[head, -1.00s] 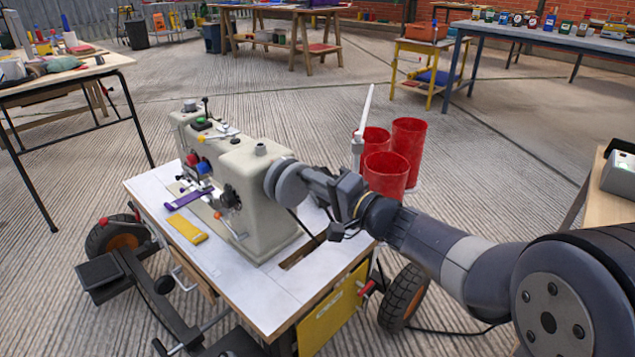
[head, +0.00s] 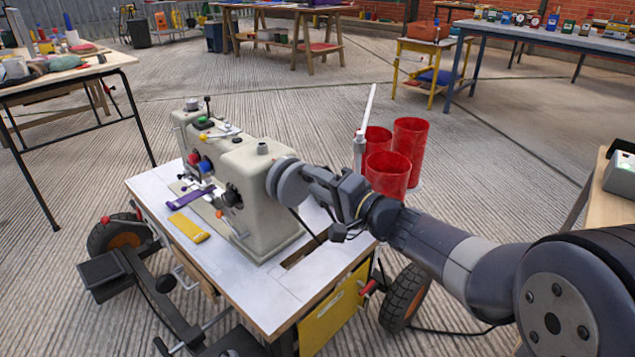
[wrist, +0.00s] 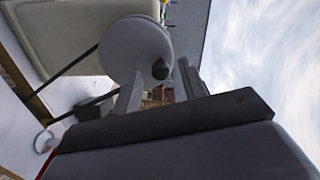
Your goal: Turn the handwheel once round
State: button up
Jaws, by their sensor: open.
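The handwheel (head: 287,181) is a grey stepped disc on the right end of a beige sewing machine (head: 252,180). My gripper (head: 309,178) is right beside it, coming from the right. In the wrist view the handwheel (wrist: 139,48) shows large and pale, with a dark round knob or hub end (wrist: 160,70) on its face. My two fingers (wrist: 157,86) are apart, one below the wheel's face and one to the right of the dark knob. The knob lies by the gap between the fingertips. Whether a finger touches the wheel I cannot tell.
The machine stands on a white-topped wheeled table (head: 280,300). Red cylinders (head: 388,172) and an upright white rod (head: 366,115) stand just behind my wrist. A dark belt (wrist: 72,73) runs down from the machine. Open floor lies behind the table.

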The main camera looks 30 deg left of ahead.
jog(key=p+v, duration=0.2)
jog(key=v, duration=0.8)
jog(key=shift+d, duration=0.25)
jog(key=b+x, duration=0.2)
jog(key=x, duration=0.8)
jog(key=shift+a, duration=0.4)
jog(key=shift+w, duration=0.1)
jog(key=shift+d, duration=0.1)
